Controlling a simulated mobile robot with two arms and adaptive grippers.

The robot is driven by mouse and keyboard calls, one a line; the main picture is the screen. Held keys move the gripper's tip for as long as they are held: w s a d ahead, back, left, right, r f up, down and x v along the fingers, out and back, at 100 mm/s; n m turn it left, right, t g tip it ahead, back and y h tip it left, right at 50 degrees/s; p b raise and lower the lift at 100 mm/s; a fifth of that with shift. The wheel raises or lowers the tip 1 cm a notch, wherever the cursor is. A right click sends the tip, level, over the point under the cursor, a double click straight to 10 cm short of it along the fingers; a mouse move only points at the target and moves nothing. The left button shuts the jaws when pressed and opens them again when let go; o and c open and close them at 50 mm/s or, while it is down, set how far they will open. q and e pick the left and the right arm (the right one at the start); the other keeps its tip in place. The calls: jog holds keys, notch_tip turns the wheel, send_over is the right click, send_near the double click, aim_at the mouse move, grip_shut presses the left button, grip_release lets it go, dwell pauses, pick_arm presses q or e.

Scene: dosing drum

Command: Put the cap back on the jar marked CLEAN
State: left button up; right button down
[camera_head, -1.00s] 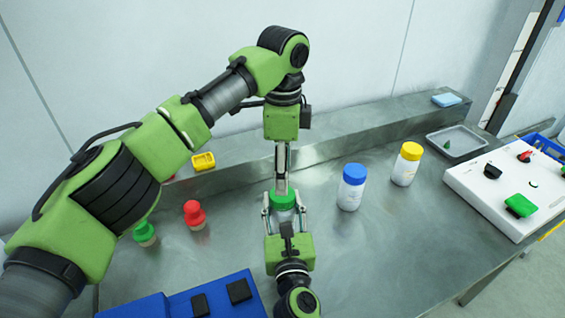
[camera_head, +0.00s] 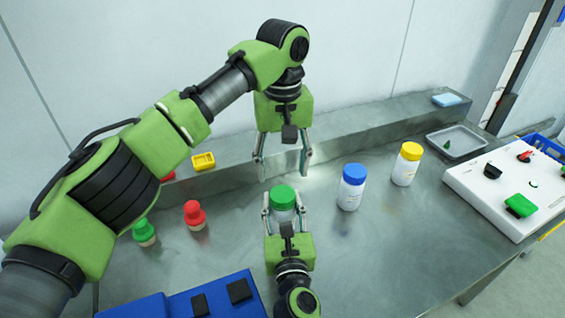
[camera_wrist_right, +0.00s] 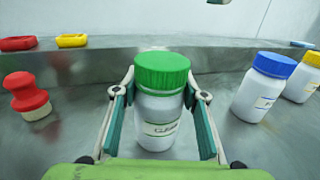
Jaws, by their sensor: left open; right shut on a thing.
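The jar marked CLEAN (camera_wrist_right: 160,122) is white and stands upright on the metal bench, its label partly readable in the right wrist view. The green cap (camera_wrist_right: 162,70) sits on top of its mouth and looks level; it also shows in the head view (camera_head: 283,196). I cannot tell how tightly it is seated. My right gripper (camera_head: 283,212) is shut around the jar's body, one finger on each side. My left gripper (camera_head: 283,170) is open and empty above and behind the cap, pointing down with its fingers spread, apart from the cap.
A blue-capped jar (camera_head: 351,188) and a yellow-capped jar (camera_head: 406,165) stand to the right. A red stamp-like object (camera_head: 195,213) and a green one (camera_head: 144,232) stand left. A white panel (camera_head: 480,190) and grey tray (camera_head: 455,140) lie right.

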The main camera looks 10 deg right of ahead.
aim_at(282, 193)
pick_arm(q)
jog(key=n, duration=0.5)
jog(key=shift+r+n, duration=0.15)
jog(key=shift+n, duration=0.15)
jog(key=n, duration=1)
jog(key=shift+r+n, duration=0.25)
jog(key=shift+n, duration=0.05)
jog(key=shift+f, duration=4.05)
